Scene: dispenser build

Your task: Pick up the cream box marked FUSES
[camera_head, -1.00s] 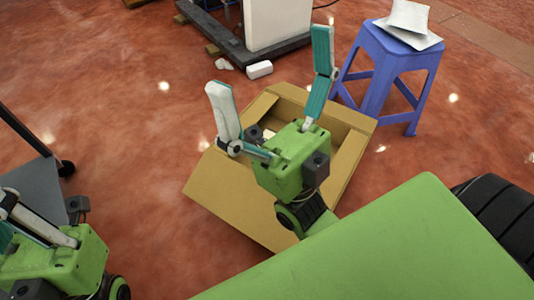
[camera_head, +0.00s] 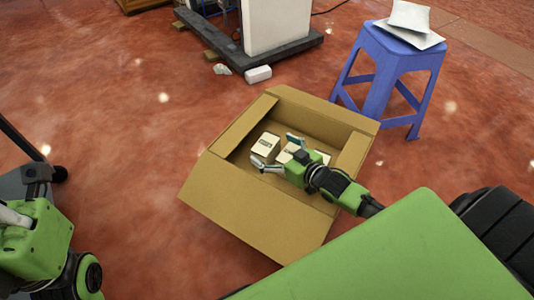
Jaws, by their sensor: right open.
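A cream box (camera_head: 265,147) with a dark printed label stands inside the open cardboard carton, left of my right gripper; its lettering is too small to read. Other cream items (camera_head: 286,154) lie beside it in the carton, partly hidden by my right gripper. My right gripper (camera_head: 274,152) is open, inside or just over the carton, with its fingers pointing toward the carton's far left part. One finger is close to the labelled box's near side; I cannot tell if they touch. My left gripper (camera_head: 20,222) is at the lower left edge, partly cut off, its fingertips out of view.
The cardboard carton (camera_head: 250,208) sits on the reddish floor with its flaps open. A blue stool (camera_head: 385,70) bearing silvery packets (camera_head: 409,22) stands behind right. A dark pallet (camera_head: 245,50) with a white cabinet is behind. A white block (camera_head: 257,75) lies on the floor.

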